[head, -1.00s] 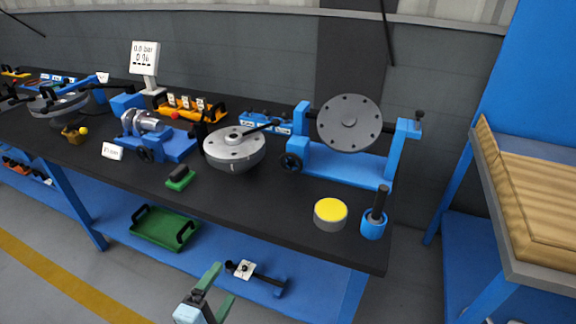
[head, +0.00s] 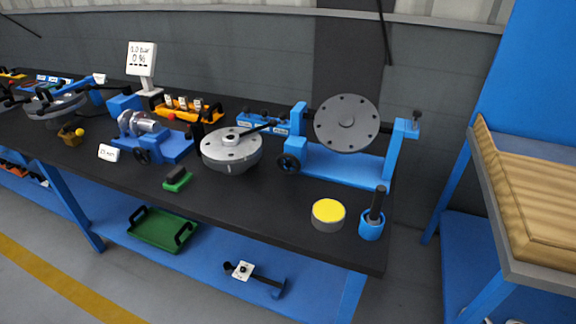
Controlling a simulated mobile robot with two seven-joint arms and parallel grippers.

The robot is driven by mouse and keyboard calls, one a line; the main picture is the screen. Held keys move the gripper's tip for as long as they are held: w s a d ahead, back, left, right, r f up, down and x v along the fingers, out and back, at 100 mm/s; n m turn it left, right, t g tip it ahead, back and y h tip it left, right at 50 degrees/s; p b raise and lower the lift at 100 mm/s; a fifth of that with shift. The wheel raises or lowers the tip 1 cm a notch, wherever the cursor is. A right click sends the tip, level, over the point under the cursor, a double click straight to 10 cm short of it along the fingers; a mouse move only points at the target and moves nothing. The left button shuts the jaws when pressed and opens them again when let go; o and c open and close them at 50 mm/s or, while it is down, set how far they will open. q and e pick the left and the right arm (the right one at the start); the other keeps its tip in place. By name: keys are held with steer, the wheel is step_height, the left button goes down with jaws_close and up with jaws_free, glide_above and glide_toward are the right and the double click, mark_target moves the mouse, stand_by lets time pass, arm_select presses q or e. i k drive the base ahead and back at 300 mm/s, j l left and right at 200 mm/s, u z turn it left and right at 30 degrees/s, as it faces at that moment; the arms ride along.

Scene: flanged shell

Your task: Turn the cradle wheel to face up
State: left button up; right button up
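The blue cradle (head: 341,163) stands toward the right end of the black bench. It holds a grey flanged disc (head: 346,122) with bolt holes around its rim, tilted with its face toward me. A black handwheel (head: 289,163) sits on the cradle's left side, low by the blue box. A black knob (head: 416,118) tops the right upright. Neither of my grippers shows in the head view.
A round grey flanged shell (head: 232,150) with a black handle stands left of the cradle. A yellow-topped puck (head: 328,214) and a blue cup with a black handle (head: 372,221) stand in front. A green brush (head: 177,180) lies near the front edge. A display (head: 142,60) stands behind.

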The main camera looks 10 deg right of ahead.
mark_target(289, 163)
steer(key=z, duration=0.9)
steer(key=j+z, duration=0.2)
steer(key=z, duration=0.2)
steer(key=k+j+z, duration=0.1)
steer(key=z, duration=0.35)
steer(key=k+j+z, duration=0.1)
steer(key=j+z, duration=0.15)
steer(key=z, duration=0.15)
steer(key=k+j+z, duration=0.6)
steer(key=k+j, duration=0.3)
steer(key=k, duration=0.1)
